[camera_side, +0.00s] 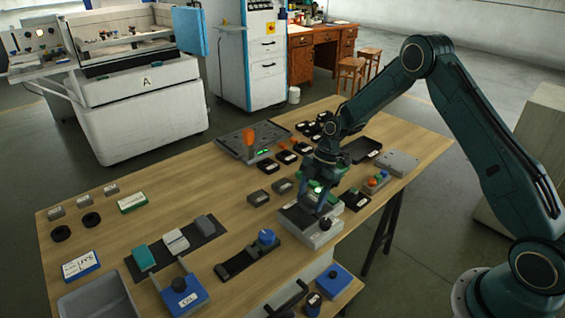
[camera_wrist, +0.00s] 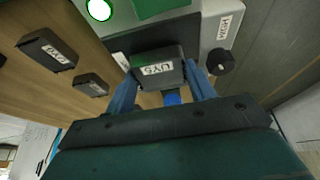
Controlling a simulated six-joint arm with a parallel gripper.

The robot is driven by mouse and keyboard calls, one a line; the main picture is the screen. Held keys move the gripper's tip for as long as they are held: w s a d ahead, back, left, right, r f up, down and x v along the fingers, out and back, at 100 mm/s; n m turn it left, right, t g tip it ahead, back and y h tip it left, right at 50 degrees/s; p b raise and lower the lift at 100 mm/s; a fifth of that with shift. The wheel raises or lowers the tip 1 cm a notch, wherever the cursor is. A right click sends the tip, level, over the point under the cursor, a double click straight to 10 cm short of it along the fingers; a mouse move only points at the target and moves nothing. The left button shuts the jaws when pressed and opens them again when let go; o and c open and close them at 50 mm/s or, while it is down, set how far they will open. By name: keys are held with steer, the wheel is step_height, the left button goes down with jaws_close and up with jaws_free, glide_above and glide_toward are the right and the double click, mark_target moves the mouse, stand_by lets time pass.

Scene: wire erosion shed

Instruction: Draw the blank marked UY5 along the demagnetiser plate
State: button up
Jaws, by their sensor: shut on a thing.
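My gripper (camera_side: 320,205) is shut on a dark grey blank with a white label reading UY5 (camera_wrist: 158,70). In the wrist view the blank sits between the blue fingers of my gripper (camera_wrist: 162,82). The demagnetiser (camera_side: 304,228) is a light grey box near the table's front edge, below my gripper. In the wrist view its dark plate (camera_wrist: 125,42) lies just behind the blank, beside a lit green lamp (camera_wrist: 99,10) and a black knob (camera_wrist: 221,61). I cannot tell whether the blank touches the plate. In the side view my fingers mostly hide the blank.
Two labelled dark blanks (camera_wrist: 47,49) (camera_wrist: 91,85) lie on the table beside the demagnetiser. A button box (camera_side: 375,182) stands to its right, and a black fixture with a blue knob (camera_side: 266,238) to its left. A card reading UY5 (camera_side: 80,266) lies far left.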

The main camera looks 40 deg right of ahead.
steer(key=shift+a, duration=0.6)
steer(key=shift+a, duration=0.25)
steer(key=shift+a, duration=1.05)
steer(key=shift+a, duration=0.35)
steer(key=shift+a, duration=1.05)
steer(key=shift+r, duration=0.2)
step_height(320, 180, up, 7)
stand_by(1.7)
steer(key=shift+r, duration=0.1)
